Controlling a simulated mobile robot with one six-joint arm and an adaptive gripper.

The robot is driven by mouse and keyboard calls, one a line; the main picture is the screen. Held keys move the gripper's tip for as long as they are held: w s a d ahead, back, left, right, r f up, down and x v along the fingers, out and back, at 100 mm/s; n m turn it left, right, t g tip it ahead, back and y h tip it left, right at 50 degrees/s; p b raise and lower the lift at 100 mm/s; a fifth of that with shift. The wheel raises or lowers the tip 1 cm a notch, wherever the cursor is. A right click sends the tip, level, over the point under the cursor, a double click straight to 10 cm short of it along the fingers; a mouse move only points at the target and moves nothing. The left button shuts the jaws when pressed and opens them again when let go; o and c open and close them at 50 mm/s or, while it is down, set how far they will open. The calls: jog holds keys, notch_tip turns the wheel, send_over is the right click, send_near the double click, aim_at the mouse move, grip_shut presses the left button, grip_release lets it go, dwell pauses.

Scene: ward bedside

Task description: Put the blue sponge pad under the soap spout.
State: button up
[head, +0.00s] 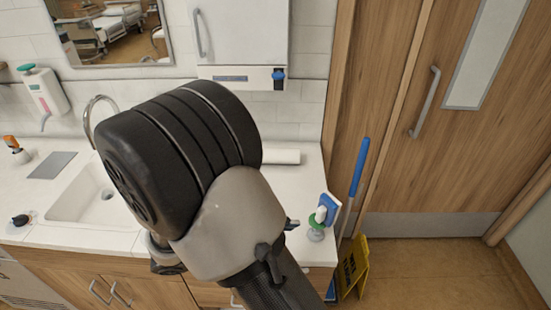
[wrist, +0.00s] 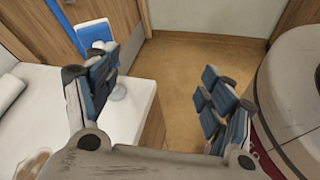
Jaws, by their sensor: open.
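A blue pad (head: 331,203), which looks like the sponge pad, stands tilted at the counter's right end, by a small white-and-green item (head: 317,225). In the wrist view the blue pad (wrist: 95,31) shows beyond my left finger, which hides part of the item there. I cannot tell whether pad and item touch. My gripper (wrist: 160,78) is open and empty, above the counter's right edge; the pad is not between its fingers. In the head view my arm hides most of the gripper. The soap dispenser (head: 42,90) hangs on the left wall, its spout (head: 45,121) pointing down over the counter.
The sink (head: 88,200) and tap (head: 93,108) lie left of my arm. A grey mat (head: 52,165), an orange-topped bottle (head: 14,146) and a black object (head: 20,220) are on the left counter. A white roll (head: 283,157) lies behind. A blue-handled pole (head: 359,168) and yellow sign (head: 353,268) stand right.

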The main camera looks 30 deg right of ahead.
jog(key=w+a+f+n+t+h+p, duration=0.1)
jog(key=w+a+f+n+t+h, duration=0.1)
jog(key=w+f+n+t+h, duration=0.4)
jog(key=n+y+b, duration=0.1)
jog(key=b, duration=0.1)
send_near(318, 213)
jog(key=shift+g, duration=0.3)
jog(key=d, duration=0.6)
jog(key=shift+w, duration=0.2)
jog(key=shift+w+d+r+b, duration=0.1)
jog(key=shift+w+d+b, duration=0.1)
jog(key=shift+d, duration=0.8)
jog(key=shift+w+d+r+b, duration=0.1)
jog(key=shift+w+d, duration=0.1)
jog(key=shift+d, duration=0.75)
jog(key=shift+w+d+r+b, duration=0.1)
jog(key=shift+w+d, duration=0.1)
jog(key=shift+d, duration=0.8)
jog(key=c, duration=1.2)
